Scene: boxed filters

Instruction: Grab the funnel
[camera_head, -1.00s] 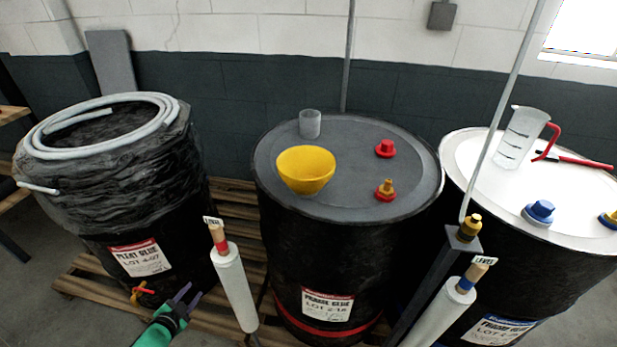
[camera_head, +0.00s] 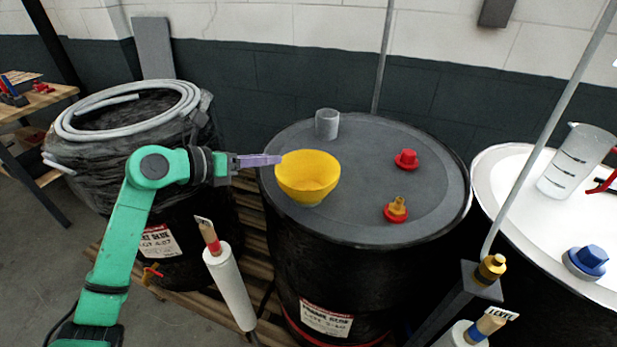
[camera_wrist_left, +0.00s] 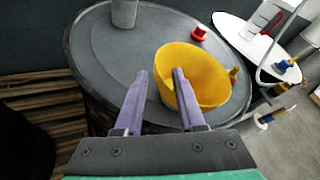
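The yellow funnel (camera_head: 308,178), a wide bowl shape, sits on the grey top of the middle drum (camera_head: 375,225), near its left side. My left gripper (camera_head: 277,160) reaches in from the left, its purple fingers level with the funnel's rim and close to its left side. In the left wrist view the gripper (camera_wrist_left: 160,72) is open, with bare drum top between its fingers. The right finger there overlaps the left edge of the funnel (camera_wrist_left: 212,82); I cannot tell whether it touches. My right gripper is not in view.
A grey cup (camera_head: 327,124) stands just behind the funnel. A red cap (camera_head: 406,159) and a red-and-brass fitting (camera_head: 396,210) sit to its right. A thin pole (camera_head: 550,130) rises at the right. A hose coil (camera_head: 125,105) tops the left drum.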

